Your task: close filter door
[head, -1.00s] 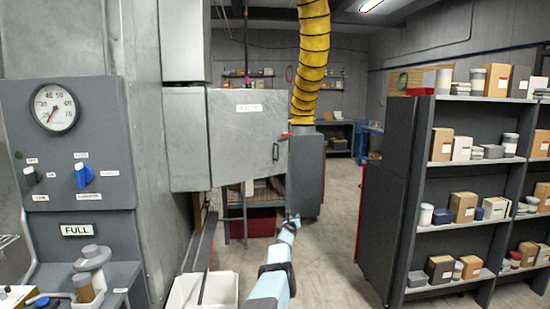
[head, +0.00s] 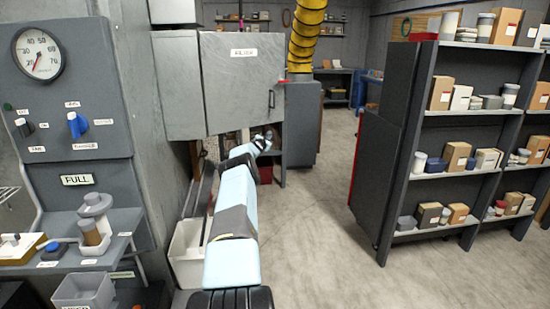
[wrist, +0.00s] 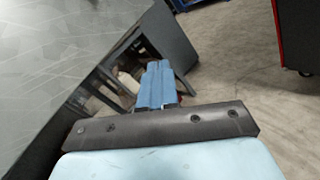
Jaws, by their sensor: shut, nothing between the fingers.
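The filter door (head: 240,85) is a flat grey panel on a grey cabinet, with a white label (head: 244,53) near its top. A dark handle (head: 271,98) is near its right edge. I cannot tell from the head view how far the door stands open. My gripper (head: 266,139) is just below the door's lower right corner. In the wrist view its blue fingers (wrist: 157,84) are together and empty. A large grey panel (wrist: 60,60), probably the door, fills the upper left there; I see no contact with it.
A grey control panel with a gauge (head: 38,54) stands at the left. A white bin (head: 187,252) is on the floor beside my arm. A yellow hose (head: 306,35) hangs behind the cabinet. Loaded shelves (head: 460,125) stand at the right. The floor (head: 320,220) between is clear.

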